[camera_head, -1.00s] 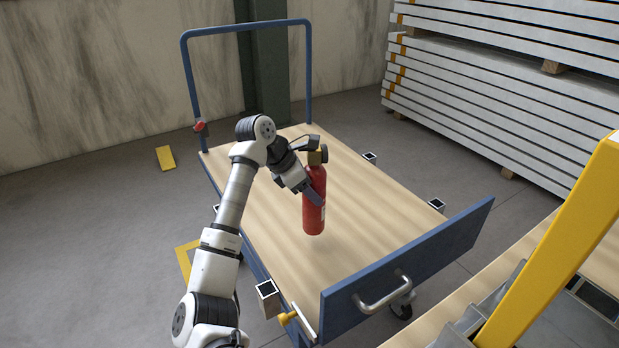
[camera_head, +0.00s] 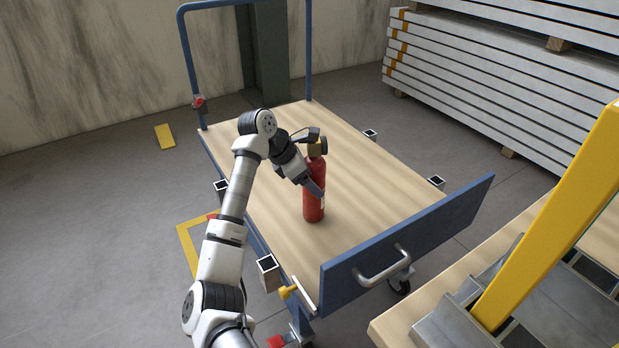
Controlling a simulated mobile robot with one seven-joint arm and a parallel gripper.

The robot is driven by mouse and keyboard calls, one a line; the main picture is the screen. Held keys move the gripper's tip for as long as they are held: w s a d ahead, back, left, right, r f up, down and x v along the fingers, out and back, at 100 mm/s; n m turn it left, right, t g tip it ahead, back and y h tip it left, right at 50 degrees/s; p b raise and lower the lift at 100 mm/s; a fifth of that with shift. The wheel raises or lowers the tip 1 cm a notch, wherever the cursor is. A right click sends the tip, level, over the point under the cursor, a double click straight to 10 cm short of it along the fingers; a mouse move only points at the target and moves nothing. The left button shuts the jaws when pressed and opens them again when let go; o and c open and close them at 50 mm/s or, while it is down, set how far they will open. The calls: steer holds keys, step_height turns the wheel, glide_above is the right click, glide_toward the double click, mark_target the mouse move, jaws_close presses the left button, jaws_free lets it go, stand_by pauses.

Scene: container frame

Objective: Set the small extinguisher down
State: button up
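A small red extinguisher (camera_head: 313,205) with a brass and black top is upright over the wooden deck of the cart (camera_head: 365,195). Its base appears to be at the deck surface, with a faint shadow around it; whether it bears its full weight there I cannot tell. My gripper (camera_head: 315,188) reaches in from the left and is shut on the extinguisher's body. The far finger is hidden behind the extinguisher.
A blue end board (camera_head: 410,258) with a metal handle closes the cart's near right end. A blue push frame (camera_head: 187,75) stands at the far end. Stacked white panels (camera_head: 480,90) lie at back right. A yellow post (camera_head: 550,215) rises at right. The deck around the extinguisher is clear.

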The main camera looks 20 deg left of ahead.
steer(key=v, duration=1.2)
